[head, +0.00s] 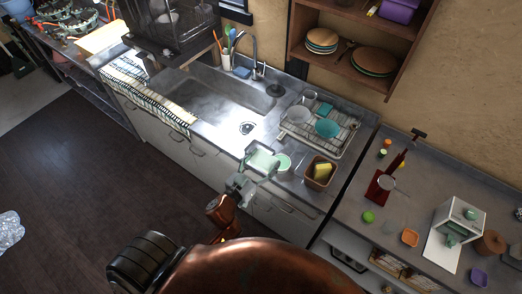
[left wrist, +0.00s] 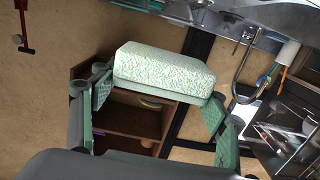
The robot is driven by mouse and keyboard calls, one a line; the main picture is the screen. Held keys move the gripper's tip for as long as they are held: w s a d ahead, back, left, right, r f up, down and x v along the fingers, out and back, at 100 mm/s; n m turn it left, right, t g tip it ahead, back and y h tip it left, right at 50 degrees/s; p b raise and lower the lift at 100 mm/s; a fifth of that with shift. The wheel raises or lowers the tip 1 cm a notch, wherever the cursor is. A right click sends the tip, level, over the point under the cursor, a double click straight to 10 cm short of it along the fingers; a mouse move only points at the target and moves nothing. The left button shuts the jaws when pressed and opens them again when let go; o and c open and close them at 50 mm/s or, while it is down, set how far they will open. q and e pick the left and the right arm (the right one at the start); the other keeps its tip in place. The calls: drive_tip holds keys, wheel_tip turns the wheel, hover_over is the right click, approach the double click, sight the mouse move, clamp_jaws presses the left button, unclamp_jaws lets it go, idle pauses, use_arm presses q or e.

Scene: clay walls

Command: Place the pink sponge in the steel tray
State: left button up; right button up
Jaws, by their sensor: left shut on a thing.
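My left gripper (head: 259,170) is over the front edge of the counter, to the right of the sink. It is shut on a pale green-white speckled sponge-like block (left wrist: 165,68), held between its two green fingers in the left wrist view. I see no clearly pink sponge. A metal rack-like tray (head: 345,146) stands on the counter behind and to the right of the gripper, holding teal dishes and a glass; I cannot tell whether it is the steel tray. My right gripper is not in view.
A mint-green cup (head: 283,162) stands right beside the held block. A brown basket (head: 312,184) with a yellow sponge (head: 322,171) is to its right. The sink (head: 220,105) lies behind left. Wall shelves (head: 345,63) with plates hang above the rack.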

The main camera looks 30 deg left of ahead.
use_arm(q)
drive_tip(key=w+a+f+b, duration=0.1)
drive_tip(key=w+a+f, duration=0.1)
drive_tip(key=w+f, duration=0.1)
drive_tip(key=w+a+f, duration=0.3)
drive_tip(key=w, duration=0.1)
drive_tip(key=w+a+f+b, duration=0.1)
drive_tip(key=w+a+f, duration=0.1)
drive_tip(key=w+a, duration=0.1)
drive_tip(key=shift+w+a+f+b, duration=0.25)
drive_tip(key=shift+w+f+b, duration=0.05)
drive_tip(key=shift+w+f, duration=0.1)
drive_tip(key=shift+w+a+f, duration=0.25)
drive_tip(key=shift+f, duration=0.1)
drive_tip(key=shift+w+a+f, duration=0.1)
drive_tip(key=shift+w+f, duration=0.05)
drive_tip(key=shift+f, duration=0.1)
wheel_tip(320, 180, down, 3)
drive_tip(key=shift+f+b, duration=0.15)
drive_tip(key=shift+b, duration=0.6)
drive_tip(key=o, duration=0.7)
